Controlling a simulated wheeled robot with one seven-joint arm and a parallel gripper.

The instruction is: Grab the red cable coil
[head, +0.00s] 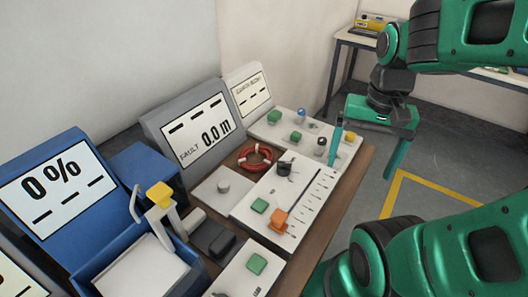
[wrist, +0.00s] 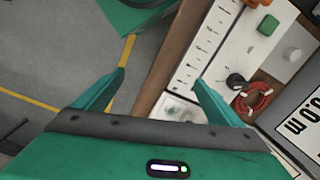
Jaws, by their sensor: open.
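The red cable coil (head: 255,157) lies on the bench against the grey display unit, behind the white slider panel. It also shows in the wrist view (wrist: 265,97) at the right, beside a black knob (wrist: 236,81). My gripper (head: 365,155) is open and empty, to the right of the coil and over the bench's right edge in the head view. In the wrist view the two green fingers (wrist: 160,78) are spread wide, with the floor and the bench edge between them. The coil is outside the fingers, beyond the right one.
The grey unit (head: 193,134) reads "FAULT 0.0 m". The slider panel (head: 298,197) has a black knob, a green button and an orange block (head: 279,220). A panel with several buttons (head: 299,134) stands behind. A blue unit (head: 67,187) stands left. Floor lies right of the bench.

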